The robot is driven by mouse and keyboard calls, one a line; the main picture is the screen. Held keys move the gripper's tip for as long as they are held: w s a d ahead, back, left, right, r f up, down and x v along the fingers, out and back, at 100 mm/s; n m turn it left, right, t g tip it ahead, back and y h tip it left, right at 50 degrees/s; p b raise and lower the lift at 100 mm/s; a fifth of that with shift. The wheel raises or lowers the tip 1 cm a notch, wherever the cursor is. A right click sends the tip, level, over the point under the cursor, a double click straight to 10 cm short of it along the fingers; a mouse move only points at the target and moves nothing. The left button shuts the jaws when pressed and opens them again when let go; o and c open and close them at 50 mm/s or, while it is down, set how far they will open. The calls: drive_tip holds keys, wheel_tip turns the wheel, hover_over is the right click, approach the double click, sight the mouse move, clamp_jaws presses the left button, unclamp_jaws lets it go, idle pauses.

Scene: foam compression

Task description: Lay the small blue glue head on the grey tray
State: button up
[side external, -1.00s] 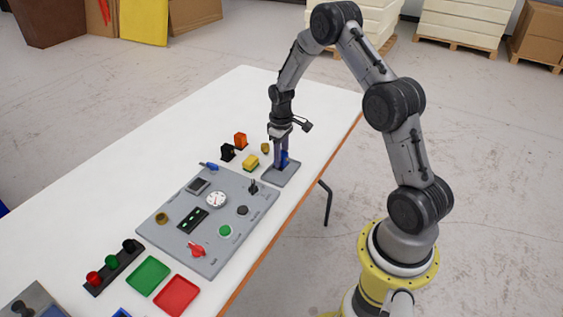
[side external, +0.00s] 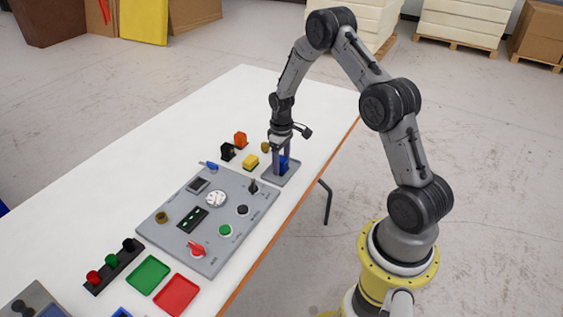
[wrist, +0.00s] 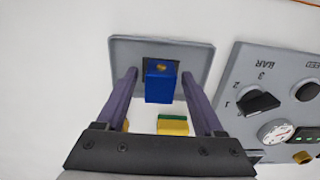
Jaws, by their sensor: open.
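The small blue glue head (wrist: 160,82) stands on the grey tray (wrist: 197,62) in the wrist view, between my fingers with a gap on each side. In the side external view the blue glue head (side external: 284,163) shows low between the fingers, over the grey tray (side external: 281,178). My gripper (side external: 282,168) is open, pointing down at the tray. In the wrist view my gripper (wrist: 163,85) has its two purple fingers spread wide and touching nothing that I can see. The underside of the glue head is hidden.
A grey control panel (side external: 180,240) with knobs and a gauge lies beside the tray. A yellow block (side external: 250,161), a black piece (side external: 227,152) and an orange piece (side external: 240,139) stand close by. Green (side external: 148,275) and red (side external: 176,295) trays lie near the front edge.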

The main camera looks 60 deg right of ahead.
sight(281, 159)
drive_tip(key=s+a+r+t, duration=0.1)
drive_tip(key=a+r, duration=0.2)
drive_tip(key=r, duration=0.8)
drive_tip(key=s+a+r, duration=0.2)
drive_tip(key=a+r, duration=0.1)
drive_tip(key=r, duration=0.7)
drive_tip(key=s+a+r+t, duration=0.2)
drive_tip(key=s+a+r, duration=0.2)
drive_tip(key=s+a, duration=0.3)
drive_tip(key=s+a+r+t, duration=0.2)
drive_tip(key=s+a+r, duration=0.2)
drive_tip(key=s, duration=1)
drive_tip(key=a, duration=0.3)
drive_tip(key=shift+a+r+t, duration=0.25)
drive_tip(key=shift+r+t, duration=0.05)
drive_tip(key=shift+r, duration=0.1)
